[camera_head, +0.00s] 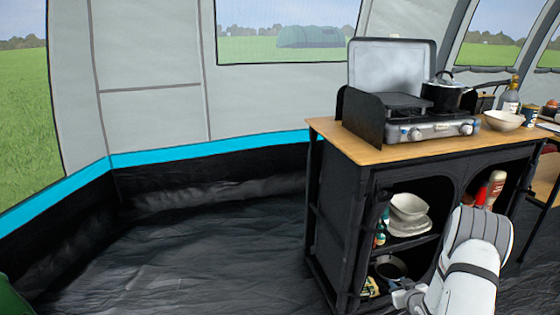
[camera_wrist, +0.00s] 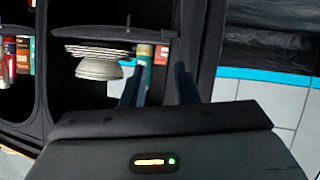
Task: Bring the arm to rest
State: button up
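My arm (camera_head: 468,265) reaches in from the lower right of the head view, in front of the black kitchen cabinet (camera_head: 340,200). My gripper (camera_wrist: 159,82) shows in the wrist view with two dark fingers apart and nothing between them. In the head view only part of it (camera_head: 408,300) shows, low by the cabinet's open shelves, and the bottom edge cuts it off. Bowls and plates (camera_head: 408,215) stand stacked on the upper shelf. They also show upside down in the wrist view (camera_wrist: 98,62), left of the fingers.
A gas stove (camera_head: 420,128) with a dark pot (camera_head: 445,95) stands on the wooden countertop (camera_head: 365,153). A white bowl (camera_head: 503,120) and a bottle (camera_head: 510,98) are to its right. Another pot (camera_head: 390,268) sits on the lower shelf. The tent floor (camera_head: 200,250) left of the cabinet is clear.

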jog(key=s+a+r+m+g+h+p, duration=0.1)
jog(key=s+a+r+g+p, duration=0.2)
jog(key=r, duration=0.9)
jog(key=s+a+r+g+p, duration=0.15)
jog(key=a+r+p, duration=0.3)
jog(key=r, duration=0.75)
jog(key=s+a+r+m+g+h+p, duration=0.1)
jog(key=s+a+r+p, duration=0.25)
jog(key=r, duration=0.85)
jog(key=s+a+r+g+p, duration=0.1)
jog(key=s+a+r+p, duration=0.2)
jog(key=s+r, duration=0.3)
jog(key=s+a+r+g+y+p, duration=0.1)
jog(key=s+a+r+p, duration=0.3)
jog(key=s, duration=0.7)
jog(key=s+a+r+g+y+p, duration=0.1)
jog(key=s+a+r+g+p, duration=0.1)
jog(key=s+a+r+p, duration=0.2)
jog(key=s+a+r, duration=0.3)
jog(key=s+r, duration=0.1)
jog(key=s, duration=0.1)
jog(key=shift+a+r+g, duration=0.2)
jog(key=shift+r+g, duration=0.15)
